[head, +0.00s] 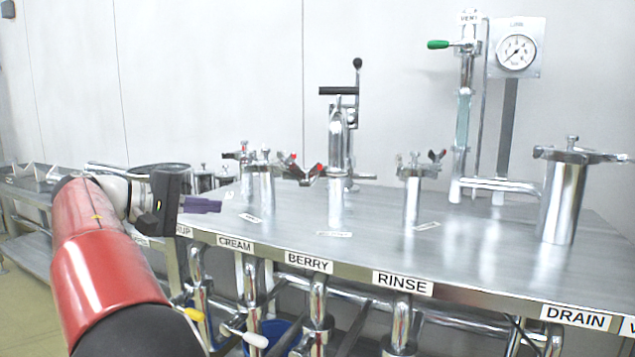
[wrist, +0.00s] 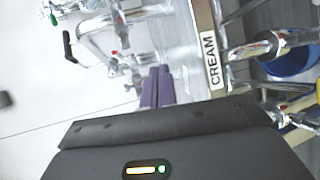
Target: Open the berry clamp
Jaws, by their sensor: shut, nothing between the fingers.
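The BERRY label (head: 309,262) is on the table's front edge. Behind it stands a short steel pipe (head: 335,205), with a clamp with dark and red parts (head: 317,172) at its top, which I take for the berry clamp. A bent steel pipe with a black handle (head: 338,91) rises above it. Whether the clamp is closed is too small to tell. My gripper (head: 203,204) is left of these, apart from them, near the table's left front edge. Its purple fingers (wrist: 158,87) are together and empty in the wrist view, which is turned sideways.
Two clamped pipes (head: 266,182) stand between my gripper and the berry pipe. The CREAM label also shows in the wrist view (wrist: 211,60). A rinse pipe (head: 412,200), a gauge (head: 516,52) and a drain cylinder (head: 564,200) are to the right. Valves with handles hang below the edge.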

